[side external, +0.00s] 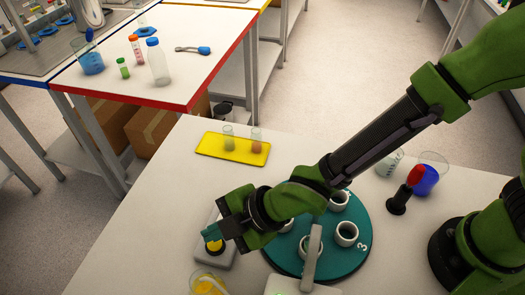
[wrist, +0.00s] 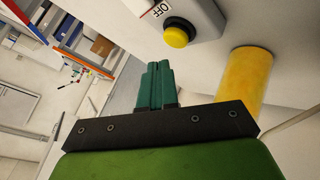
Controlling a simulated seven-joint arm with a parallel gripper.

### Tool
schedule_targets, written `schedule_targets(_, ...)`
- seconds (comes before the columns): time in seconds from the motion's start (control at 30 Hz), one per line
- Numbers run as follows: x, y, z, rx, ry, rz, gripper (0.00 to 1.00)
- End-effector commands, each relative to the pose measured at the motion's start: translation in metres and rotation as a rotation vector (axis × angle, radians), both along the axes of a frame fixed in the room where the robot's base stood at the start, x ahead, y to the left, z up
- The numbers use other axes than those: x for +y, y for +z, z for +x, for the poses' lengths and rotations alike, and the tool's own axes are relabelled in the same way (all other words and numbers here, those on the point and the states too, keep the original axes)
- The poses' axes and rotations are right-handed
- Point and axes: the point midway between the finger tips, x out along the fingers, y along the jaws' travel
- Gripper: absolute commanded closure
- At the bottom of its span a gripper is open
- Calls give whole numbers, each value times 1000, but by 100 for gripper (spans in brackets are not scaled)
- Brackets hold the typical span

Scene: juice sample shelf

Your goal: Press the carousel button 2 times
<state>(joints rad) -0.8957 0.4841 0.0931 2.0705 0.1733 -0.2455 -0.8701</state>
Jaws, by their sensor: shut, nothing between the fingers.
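A pale button box (side external: 205,258) with a round yellow button (side external: 214,246) sits on the white table, left of the teal carousel (side external: 358,225). The carousel holds several white ring-shaped holders and bears a "3". In the wrist view the yellow button (wrist: 178,33) projects from the box beside an "OFF" label (wrist: 162,9). My gripper (side external: 211,233) is at the button box, its fingertips close to the button. In the wrist view my gripper's teal fingers (wrist: 158,67) are together and empty, with the button beyond their tips to the right. I cannot tell whether they touch it.
A beaker of yellow liquid (side external: 208,285) stands near the box, at the front edge of view. A yellow tray (side external: 208,148) with two small glasses lies behind. A grey bar (side external: 313,255) crosses the carousel.

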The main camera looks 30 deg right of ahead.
Motion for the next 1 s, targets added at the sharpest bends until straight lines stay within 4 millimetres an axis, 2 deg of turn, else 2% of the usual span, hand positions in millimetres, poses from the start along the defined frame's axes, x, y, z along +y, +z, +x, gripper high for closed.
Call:
schedule_targets(0.4, 0, 40, 0, -2, 2, 1, 100)
schedule_targets(1.0, 0, 43, 0, -1, 1, 0, 100)
